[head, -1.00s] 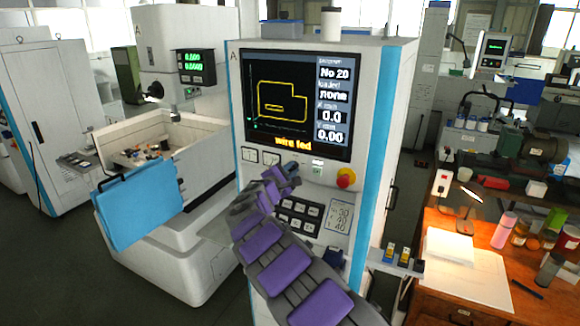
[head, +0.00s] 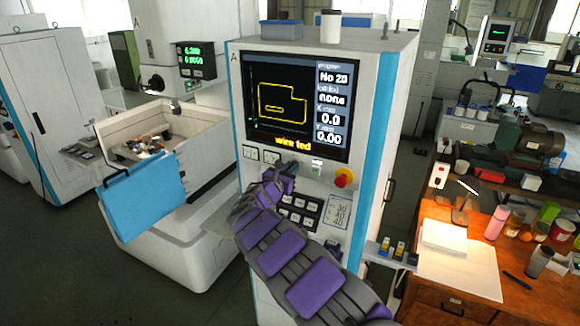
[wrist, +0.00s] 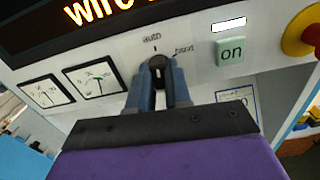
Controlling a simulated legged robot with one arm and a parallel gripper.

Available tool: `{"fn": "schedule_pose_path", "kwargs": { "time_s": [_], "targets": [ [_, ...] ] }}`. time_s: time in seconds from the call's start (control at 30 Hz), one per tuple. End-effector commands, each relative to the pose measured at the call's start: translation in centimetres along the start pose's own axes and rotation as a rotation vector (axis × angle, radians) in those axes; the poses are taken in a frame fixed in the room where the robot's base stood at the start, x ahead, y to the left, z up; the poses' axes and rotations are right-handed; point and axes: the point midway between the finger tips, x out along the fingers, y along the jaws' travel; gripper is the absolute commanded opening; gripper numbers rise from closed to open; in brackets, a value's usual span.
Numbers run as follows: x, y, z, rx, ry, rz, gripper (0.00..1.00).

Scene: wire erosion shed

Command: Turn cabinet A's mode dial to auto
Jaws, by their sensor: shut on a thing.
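Cabinet A (head: 369,110) is the white cabinet with blue edge strips and an "A" at its top left corner. Its screen (head: 285,101) reads "wire fed". The mode dial (wrist: 157,61) is a small dark knob below the screen, with "auto" printed above it and "hand" to its upper right. My gripper (wrist: 158,80) is shut on the dial, one finger on each side. The fingers hide part of the knob, and I cannot tell for sure which label it points to. In the head view my gripper (head: 289,170) is at the panel and hides the dial.
Right of the dial are a green "on" button (wrist: 231,50) and a red emergency knob (head: 344,178) on a yellow base. Two gauges (wrist: 95,80) sit left of it. A black keypad (head: 299,211) is below. A wooden bench (head: 455,290) stands at right.

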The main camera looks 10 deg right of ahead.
Motion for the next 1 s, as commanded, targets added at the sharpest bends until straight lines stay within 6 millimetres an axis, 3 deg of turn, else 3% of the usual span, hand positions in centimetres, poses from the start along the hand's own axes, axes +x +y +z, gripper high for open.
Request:
{"fn": "schedule_pose_path", "kwargs": {
  "time_s": [0.73, 0.77, 1.0],
  "targets": [
    [-0.08, 0.04, -0.65, -0.095, 0.01, 0.003, 0.0],
    [-0.08, 0.05, -0.65, -0.095, 0.01, 0.003, 0.19],
    [-0.12, -0.09, -0.26, -0.091, 0.005, 0.001, 0.42]
  ]
}}
